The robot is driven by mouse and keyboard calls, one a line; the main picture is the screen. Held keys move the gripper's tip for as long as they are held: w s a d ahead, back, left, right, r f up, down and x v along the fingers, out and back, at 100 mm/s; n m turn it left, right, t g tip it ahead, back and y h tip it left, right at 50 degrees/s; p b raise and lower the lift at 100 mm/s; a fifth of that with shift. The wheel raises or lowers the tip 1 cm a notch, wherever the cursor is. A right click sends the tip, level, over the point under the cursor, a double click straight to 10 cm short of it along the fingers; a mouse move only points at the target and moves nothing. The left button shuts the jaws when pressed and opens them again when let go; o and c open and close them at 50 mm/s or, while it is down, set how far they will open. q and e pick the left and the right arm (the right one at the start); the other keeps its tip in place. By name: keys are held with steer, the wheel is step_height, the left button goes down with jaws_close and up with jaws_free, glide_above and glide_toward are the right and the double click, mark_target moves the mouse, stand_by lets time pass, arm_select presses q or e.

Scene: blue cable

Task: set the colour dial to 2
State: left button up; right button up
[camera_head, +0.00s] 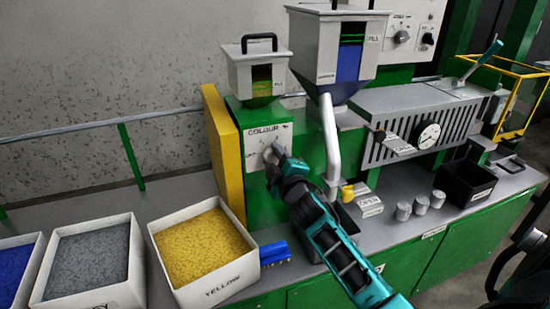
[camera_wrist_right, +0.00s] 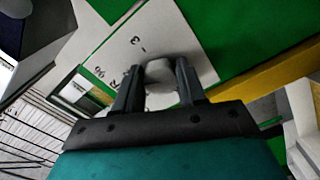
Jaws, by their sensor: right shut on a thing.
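The white colour dial panel (camera_head: 256,143), labelled COLOUR, is on the front of the green machine below the small hopper. The dial's grey knob (camera_head: 279,150) is at the right of this panel. My right gripper (camera_head: 273,166) is at the dial, its arm rising from the lower right. In the wrist view, the two dark fingers of my right gripper (camera_wrist_right: 158,88) are shut on either side of the pale grey knob (camera_wrist_right: 161,97). A 3 shows on the panel (camera_wrist_right: 140,44) near it. The fingers cover part of the knob, and I cannot read its setting.
A yellow side plate (camera_head: 222,150) stands just left of the dial. A bin of yellow pellets (camera_head: 203,285) and a blue brush (camera_head: 274,252) are below. A slanted metal pipe (camera_head: 331,137) comes down right of the dial. Grey cups and a black box (camera_head: 465,184) stand farther right.

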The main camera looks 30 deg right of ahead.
steer(key=shift+m, duration=0.4)
steer(key=o, duration=1)
steer(key=v, duration=1.3)
steer(key=shift+d, duration=0.1)
steer(key=shift+f, duration=0.1)
steer(key=s+a+f+m+g+y, duration=0.2)
steer(key=s+a+f, duration=0.2)
steer(key=f, duration=0.2)
steer(key=s+a+f+m+g+y+p, duration=0.1)
steer(key=s+a+f+m+g+y, duration=0.1)
steer(key=s+a+f, duration=0.2)
steer(key=s+a+f+m+g+y, duration=0.2)
steer(key=s+a+f, duration=0.3)
steer(key=f, duration=0.4)
steer(key=shift+a+m+g+p, duration=0.3)
steer(key=shift+a+p, duration=0.1)
steer(key=shift+a, duration=0.35)
